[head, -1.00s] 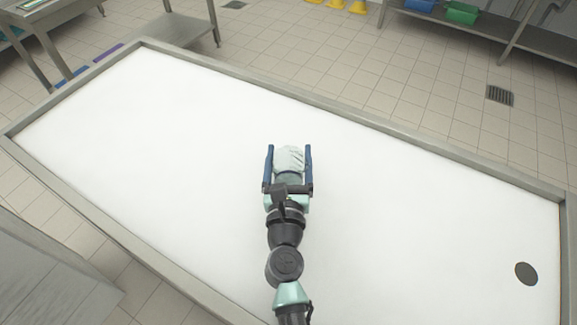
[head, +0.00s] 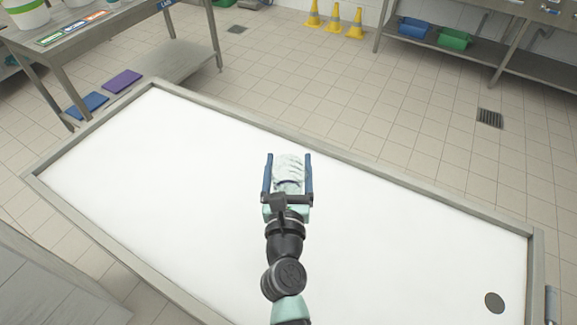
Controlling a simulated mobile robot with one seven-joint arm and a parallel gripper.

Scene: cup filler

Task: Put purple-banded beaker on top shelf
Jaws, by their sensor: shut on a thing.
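My gripper (head: 288,179) is in the head view, above the middle of a white-topped basin table. Its two blue fingers stand on either side of a pale, whitish, ribbed thing (head: 289,165) and are shut on it. A thin dark line crosses this thing low down. I cannot tell whether it is the purple-banded beaker, as no purple band shows clearly. No other beaker is clear in view. A steel table (head: 108,32) at the upper left has a top level and a lower shelf (head: 165,68); I cannot tell whether it is the shelf named.
The white surface (head: 160,170) is bare, with a raised grey rim and a dark round hole (head: 495,303) at right. White tubs (head: 28,14) and coloured labels stand on the steel table. Yellow cones (head: 334,20) and a low shelf with blue and green bins (head: 455,39) are behind.

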